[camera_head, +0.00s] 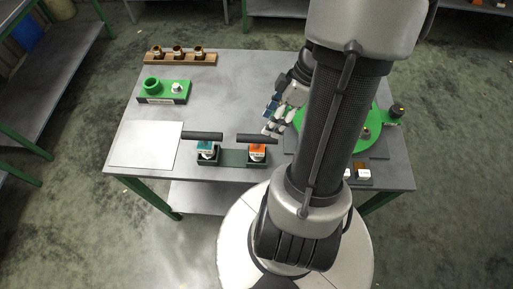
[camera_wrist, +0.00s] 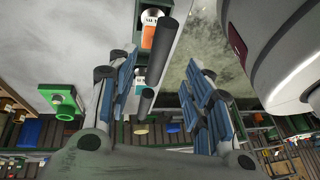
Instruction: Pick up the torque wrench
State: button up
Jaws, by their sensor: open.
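Two tools stand in a dark green holder (camera_head: 232,158) near the table's front edge. One has an orange body (camera_head: 257,153) and a black handle (camera_head: 257,138); the other has a teal body (camera_head: 207,152) and a black handle (camera_head: 202,135). I cannot tell which is the torque wrench. My gripper (camera_head: 271,128) is just above and to the right of the orange tool, apart from it. In the wrist view, my gripper (camera_wrist: 163,90) has its blue-padded fingers spread wide with nothing held. The orange tool (camera_wrist: 149,35) shows beyond the fingers there.
A white plate (camera_head: 146,144) lies left of the holder. A green block with a ring (camera_head: 165,92) and a wooden rack (camera_head: 180,57) with several brass parts stand at the back left. A green disc (camera_head: 367,128) is at right, partly behind my arm. The table's middle is clear.

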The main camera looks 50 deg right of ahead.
aim_at(259, 136)
jog(key=x, duration=0.4)
jog(key=shift+b, duration=0.35)
jog(key=shift+w+b+x, duration=0.2)
jog(key=shift+b+x, duration=0.2)
jog(key=shift+x, duration=0.9)
jog(key=shift+w+b+x, duration=0.2)
jog(key=shift+b+x, duration=0.15)
jog(key=shift+x, duration=1)
jog(key=shift+a+r, duration=0.2)
grip_shut()
